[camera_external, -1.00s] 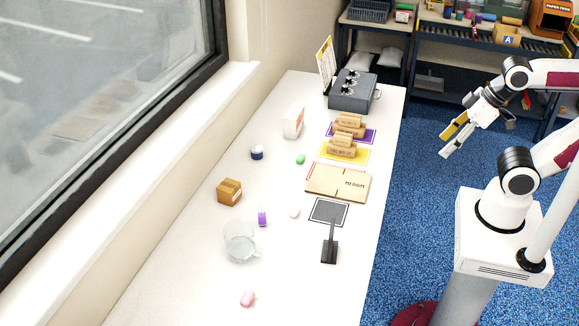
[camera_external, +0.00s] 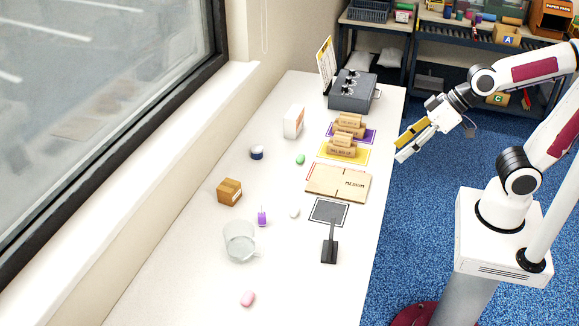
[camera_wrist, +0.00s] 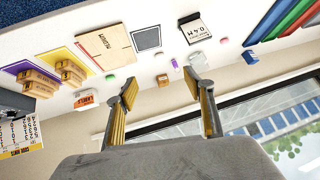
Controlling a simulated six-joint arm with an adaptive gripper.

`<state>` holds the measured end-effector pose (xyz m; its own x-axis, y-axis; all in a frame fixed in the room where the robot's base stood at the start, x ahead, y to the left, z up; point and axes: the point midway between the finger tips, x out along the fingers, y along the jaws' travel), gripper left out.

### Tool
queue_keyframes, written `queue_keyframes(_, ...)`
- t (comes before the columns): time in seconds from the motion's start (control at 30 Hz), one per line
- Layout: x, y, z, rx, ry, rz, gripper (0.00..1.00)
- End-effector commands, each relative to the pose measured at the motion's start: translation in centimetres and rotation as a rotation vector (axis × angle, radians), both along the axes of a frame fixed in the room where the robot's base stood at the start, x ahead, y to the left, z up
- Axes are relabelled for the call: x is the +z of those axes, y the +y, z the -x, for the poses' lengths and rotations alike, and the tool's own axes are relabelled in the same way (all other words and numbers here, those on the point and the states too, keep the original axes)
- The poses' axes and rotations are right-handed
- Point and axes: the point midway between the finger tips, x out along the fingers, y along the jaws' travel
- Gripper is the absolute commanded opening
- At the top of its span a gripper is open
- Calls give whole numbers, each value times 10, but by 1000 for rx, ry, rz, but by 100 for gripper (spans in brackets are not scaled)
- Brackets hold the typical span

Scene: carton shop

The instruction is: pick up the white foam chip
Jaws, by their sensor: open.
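The white foam chip (camera_external: 294,213) is a small pale lump lying on the white table (camera_external: 190,270), left of the dark square mat (camera_external: 328,211) and right of a small purple item (camera_external: 262,218). My gripper (camera_external: 402,147) is open and empty, in the air near the table's right edge, well apart from the chip. In the wrist view its two yellow-padded fingers (camera_wrist: 159,92) stand wide apart with nothing between them.
A clear glass mug (camera_external: 240,242), a brown carton (camera_external: 229,192) and a black upright stand (camera_external: 329,250) are around the chip. A flat MEDIUM carton (camera_external: 340,183) and a green lump (camera_external: 300,159) lie farther back. Bare table lies between these things.

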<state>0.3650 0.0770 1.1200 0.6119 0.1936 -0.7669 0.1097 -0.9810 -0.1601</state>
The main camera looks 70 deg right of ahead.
Motion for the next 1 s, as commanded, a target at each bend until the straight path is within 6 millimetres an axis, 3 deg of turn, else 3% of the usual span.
queue_keyframes(0.5, -20, 57, -102, -42, -147, -91, 53)
queue_keyframes(1.0, -67, 84, -172, -166, -275, -53, 53)
